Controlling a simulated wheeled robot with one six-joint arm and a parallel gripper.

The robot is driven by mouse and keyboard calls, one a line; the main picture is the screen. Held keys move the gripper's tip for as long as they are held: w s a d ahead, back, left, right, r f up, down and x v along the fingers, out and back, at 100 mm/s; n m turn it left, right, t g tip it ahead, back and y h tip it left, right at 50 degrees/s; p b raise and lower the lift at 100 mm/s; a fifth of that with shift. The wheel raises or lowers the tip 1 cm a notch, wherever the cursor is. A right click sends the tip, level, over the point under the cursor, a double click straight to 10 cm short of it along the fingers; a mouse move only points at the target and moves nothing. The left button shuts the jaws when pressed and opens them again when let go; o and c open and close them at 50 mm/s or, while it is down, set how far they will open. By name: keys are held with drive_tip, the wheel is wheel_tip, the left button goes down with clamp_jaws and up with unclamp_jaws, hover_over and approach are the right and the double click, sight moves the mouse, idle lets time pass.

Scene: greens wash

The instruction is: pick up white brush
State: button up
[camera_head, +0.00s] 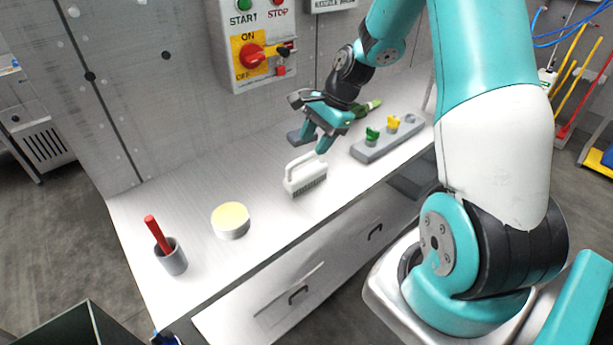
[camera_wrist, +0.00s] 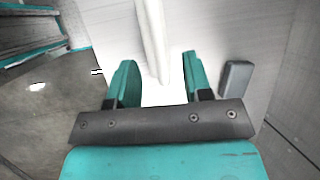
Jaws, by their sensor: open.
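The white brush (camera_head: 305,180) stands on the light counter with its bristles down and its handle loop up. In the wrist view, the pale bar of the brush (camera_wrist: 152,40) runs between the two fingers, nearer the top of the picture. My gripper (camera_head: 314,146) is open, with teal fingers pointing down just above and behind the brush in the head view. In the wrist view, my gripper's fingers (camera_wrist: 157,78) stand on either side of the brush's line, apart from each other. I cannot tell whether either finger touches the brush.
On the counter (camera_head: 200,200) stand a round pale-yellow-topped item (camera_head: 231,219), a grey cup (camera_head: 172,260) holding a red stick (camera_head: 157,234), and a grey block (camera_head: 372,147) with green and yellow knobs. A small dark grey block (camera_wrist: 236,77) lies right of the fingers. A control box (camera_head: 255,50) hangs behind.

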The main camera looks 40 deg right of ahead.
sight(307, 155)
drive_tip(key=shift+p+x, duration=0.55)
drive_tip(key=shift+x, duration=2.25)
clamp_jaws()
